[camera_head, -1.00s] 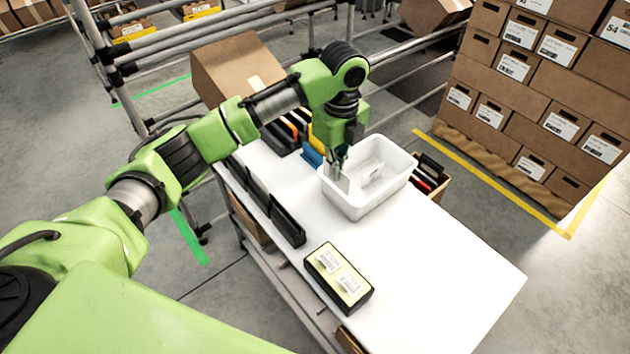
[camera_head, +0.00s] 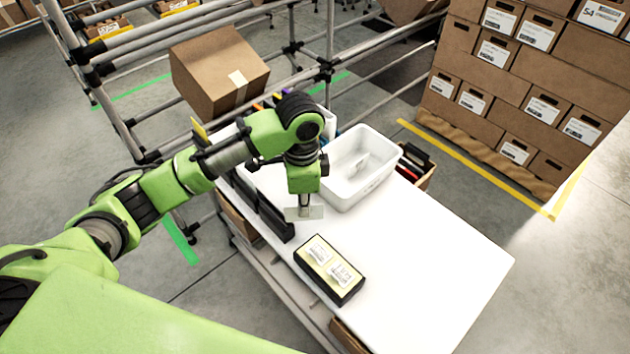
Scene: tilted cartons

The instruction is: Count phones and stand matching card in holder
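My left gripper (camera_head: 304,203) points down over the white table, to the left of the white bin. It appears shut on a pale card (camera_head: 314,212), held near the black holders. The black holders (camera_head: 274,219) stand in a row along the table's left edge. A black tray with a yellow top (camera_head: 329,269) lies nearer, with two white printed cards on it. The white bin (camera_head: 376,184) holds something pale (camera_head: 356,165) that I cannot identify as a phone. My arm hides part of the table's far end. My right gripper is not in view.
The white table (camera_head: 430,255) is clear at front right. A tilted carton (camera_head: 215,75) is beyond the far end. An open box with dark items (camera_head: 416,164) is beside the bin. Stacked cartons (camera_head: 520,80) stand at upper right behind yellow floor tape.

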